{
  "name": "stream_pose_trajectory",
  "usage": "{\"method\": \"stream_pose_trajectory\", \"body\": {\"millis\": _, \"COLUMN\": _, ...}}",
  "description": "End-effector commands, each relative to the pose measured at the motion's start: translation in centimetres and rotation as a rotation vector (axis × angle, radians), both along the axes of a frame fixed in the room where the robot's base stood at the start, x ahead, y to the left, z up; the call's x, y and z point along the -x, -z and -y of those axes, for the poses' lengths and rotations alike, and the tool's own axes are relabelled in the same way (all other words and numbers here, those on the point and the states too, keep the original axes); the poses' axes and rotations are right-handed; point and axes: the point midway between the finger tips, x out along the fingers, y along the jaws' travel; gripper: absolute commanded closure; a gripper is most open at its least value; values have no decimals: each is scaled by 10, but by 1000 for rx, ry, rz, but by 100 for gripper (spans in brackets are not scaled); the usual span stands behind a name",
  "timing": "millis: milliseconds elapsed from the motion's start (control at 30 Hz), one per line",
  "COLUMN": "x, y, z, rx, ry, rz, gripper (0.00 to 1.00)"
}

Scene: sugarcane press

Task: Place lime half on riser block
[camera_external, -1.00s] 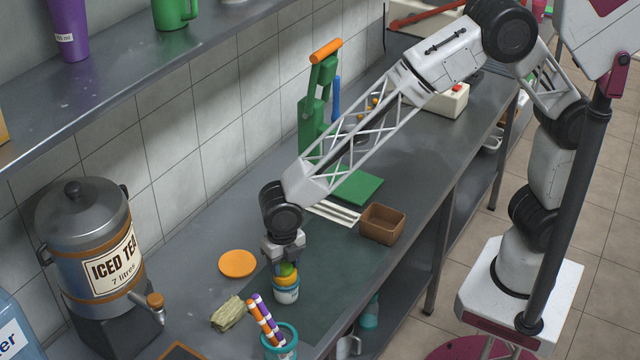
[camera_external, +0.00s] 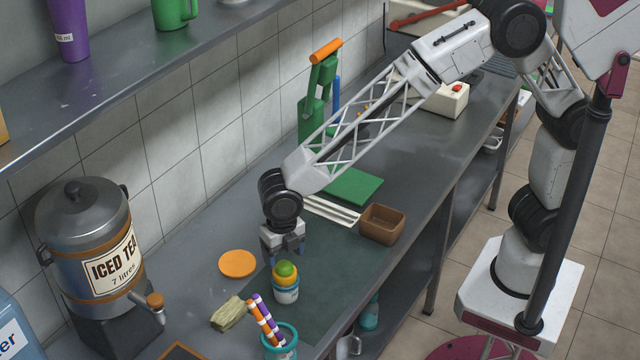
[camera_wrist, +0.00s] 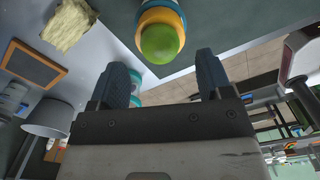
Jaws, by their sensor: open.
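The lime half (camera_external: 286,268) is green and sits on top of an orange-yellow round piece (camera_external: 280,279), which rests on a white and teal cup-like block (camera_external: 286,294) on the dark mat. I cannot tell which of these is the riser block. In the wrist view the green lime (camera_wrist: 160,43) shows domed side up, with the orange-yellow ring around it. My gripper (camera_external: 287,258) is open and empty, just above and behind the stack and apart from it. Its two dark fingers (camera_wrist: 166,75) show spread in the wrist view.
An orange disc (camera_external: 238,264) and a pale husk bundle (camera_external: 228,314) lie left of the stack. A teal cup with striped straws (camera_external: 279,343) stands in front. A brown box (camera_external: 382,225) and white strips (camera_external: 331,211) lie behind. The dark mat (camera_external: 335,265) is clear to the right.

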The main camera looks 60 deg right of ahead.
Motion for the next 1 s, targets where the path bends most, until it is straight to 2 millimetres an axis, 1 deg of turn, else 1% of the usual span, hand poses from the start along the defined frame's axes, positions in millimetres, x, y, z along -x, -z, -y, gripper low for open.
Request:
{"method": "stream_pose_trajectory", "body": {"millis": 33, "x": 0, "y": -9, "z": 0, "rx": -2, "ry": 0, "rz": 2, "gripper": 28}}
{"method": "stream_pose_trajectory", "body": {"millis": 300, "x": 0, "y": -52, "z": 0, "rx": -2, "ry": 0, "rz": 2, "gripper": 28}}
{"method": "stream_pose_trajectory", "body": {"millis": 500, "x": 0, "y": -76, "z": 0, "rx": -1, "ry": 0, "rz": 2, "gripper": 28}}
{"method": "stream_pose_trajectory", "body": {"millis": 700, "x": 0, "y": -86, "z": 0, "rx": -1, "ry": 0, "rz": 0, "gripper": 28}}
{"method": "stream_pose_trajectory", "body": {"millis": 1000, "x": 0, "y": -87, "z": 0, "rx": -1, "ry": 0, "rz": 0, "gripper": 28}}
